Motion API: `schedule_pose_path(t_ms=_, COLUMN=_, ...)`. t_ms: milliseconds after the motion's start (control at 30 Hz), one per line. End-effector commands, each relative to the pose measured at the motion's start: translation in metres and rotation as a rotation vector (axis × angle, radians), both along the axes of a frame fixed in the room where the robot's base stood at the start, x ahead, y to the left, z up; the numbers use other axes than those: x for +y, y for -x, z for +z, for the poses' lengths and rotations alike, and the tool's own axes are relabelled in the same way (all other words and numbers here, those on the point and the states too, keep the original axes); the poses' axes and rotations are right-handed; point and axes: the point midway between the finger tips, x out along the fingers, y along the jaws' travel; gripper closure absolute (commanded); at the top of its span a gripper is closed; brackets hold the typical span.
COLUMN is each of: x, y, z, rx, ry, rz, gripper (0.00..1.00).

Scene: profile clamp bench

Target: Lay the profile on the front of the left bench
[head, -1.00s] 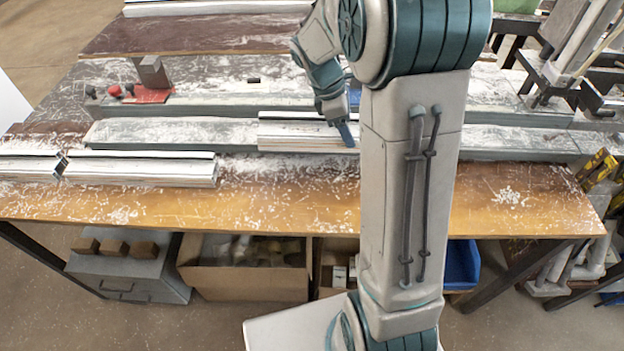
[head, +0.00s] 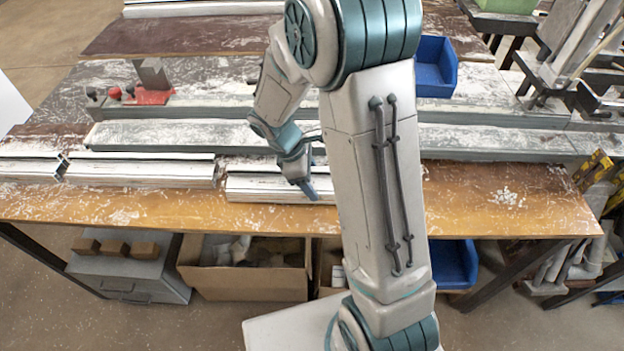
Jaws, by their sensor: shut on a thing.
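A silver aluminium profile (head: 270,187) lies lengthwise left to right at the wooden front strip of the bench (head: 130,210). My gripper (head: 309,190) is shut on it toward its right part. My forearm hides the profile's right end. The profile's left end is close to another profile (head: 140,173), a little nearer the front edge than that one. I cannot tell whether the held profile touches the wood or hangs just above it.
A further profile (head: 30,170) lies at the far left. A long grey beam (head: 180,133) runs behind. Red clamp parts (head: 150,96) and a blue bin (head: 435,66) stand farther back. The wooden front right of my arm (head: 500,195) is clear except for shavings.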

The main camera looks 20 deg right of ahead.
Motion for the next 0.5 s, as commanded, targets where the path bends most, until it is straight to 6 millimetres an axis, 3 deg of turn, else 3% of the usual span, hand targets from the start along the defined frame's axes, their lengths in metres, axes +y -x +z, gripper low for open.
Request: schedule_pose_path(t_ms=500, x=-0.0002, y=-0.0005, z=-0.012, rx=-0.003, ry=0.0, rz=-0.001, gripper=0.76)
